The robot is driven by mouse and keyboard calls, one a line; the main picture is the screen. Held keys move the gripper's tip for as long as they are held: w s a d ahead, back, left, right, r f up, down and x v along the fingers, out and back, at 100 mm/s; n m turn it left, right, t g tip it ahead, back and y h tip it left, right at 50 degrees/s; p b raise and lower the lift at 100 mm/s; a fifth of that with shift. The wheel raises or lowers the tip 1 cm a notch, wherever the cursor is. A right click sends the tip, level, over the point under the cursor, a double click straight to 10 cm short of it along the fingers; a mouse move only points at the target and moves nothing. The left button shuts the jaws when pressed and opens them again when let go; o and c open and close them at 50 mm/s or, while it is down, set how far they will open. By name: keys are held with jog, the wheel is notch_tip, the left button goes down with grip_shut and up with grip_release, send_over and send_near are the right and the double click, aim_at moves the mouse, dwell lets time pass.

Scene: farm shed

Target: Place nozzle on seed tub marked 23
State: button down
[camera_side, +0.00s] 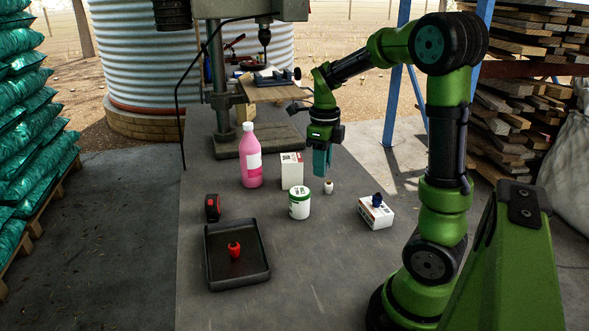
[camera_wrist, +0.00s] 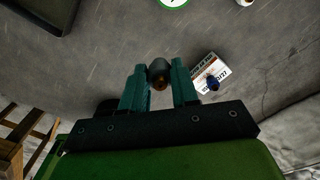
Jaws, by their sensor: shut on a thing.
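My gripper (camera_side: 320,162) hangs above the table behind the white tub, fingers pointing down. In the wrist view its teal fingers (camera_wrist: 158,88) are shut on a small brown, brass-like nozzle (camera_wrist: 159,74). The fingers hide this nozzle in the side view. The white tub (camera_side: 299,207) with a green lid stands upright on the table; its lid edge (camera_wrist: 172,2) shows at the top of the wrist view. I cannot read a number on it. A red nozzle (camera_side: 234,249) stands in the black tray (camera_side: 262,276). A blue nozzle (camera_side: 377,199) sits on a low white box (camera_side: 382,217).
A small white-and-brown piece (camera_side: 328,187) stands right of the tub. A taller white box (camera_side: 291,170) and a pink bottle (camera_side: 251,165) stand behind it. A black-and-red tape measure (camera_side: 212,207) is left. A drill press (camera_side: 222,120) stands at the back.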

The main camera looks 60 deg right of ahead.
jog(key=s+a+f, duration=0.2)
jog(key=s+a, duration=0.2)
jog(key=a, duration=0.1)
jog(key=m, duration=0.3)
send_over(299, 191)
jog(key=f, duration=0.3)
jog(key=shift+s+a, duration=0.15)
jog(key=shift+s, duration=0.15)
jog(key=shift+w+f, duration=0.15)
jog(key=shift+f, duration=0.8)
jog(key=shift+w+f, duration=0.15)
jog(key=shift+f, duration=0.75)
jog(key=shift+f, duration=0.2)
jog(key=c, duration=0.8)
grip_release()
jog(key=shift+c, duration=0.2)
